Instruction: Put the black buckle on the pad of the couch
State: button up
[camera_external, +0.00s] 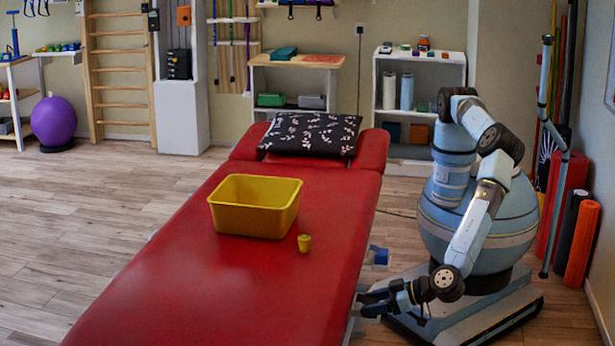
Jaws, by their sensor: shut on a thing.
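The couch has a long red pad (160,290) that runs from the front up to a raised head end. My gripper (368,303) is low beside the couch's right edge, below the level of the pad. It is shut on a small dark thing, which seems to be the black buckle. The buckle's outline is hard to tell from the dark fingers. No other black buckle shows on the pad.
The pad's front half is clear. A blue part (380,257) sticks out from the couch's right side.

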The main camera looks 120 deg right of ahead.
jog(key=o, duration=1.1)
jog(key=shift+f, duration=0.2)
jog(key=v, duration=1.3)
jog(key=shift+s+a+r, duration=0.15)
jog(key=shift+s+a, duration=0.05)
jog(key=shift+s, duration=0.15)
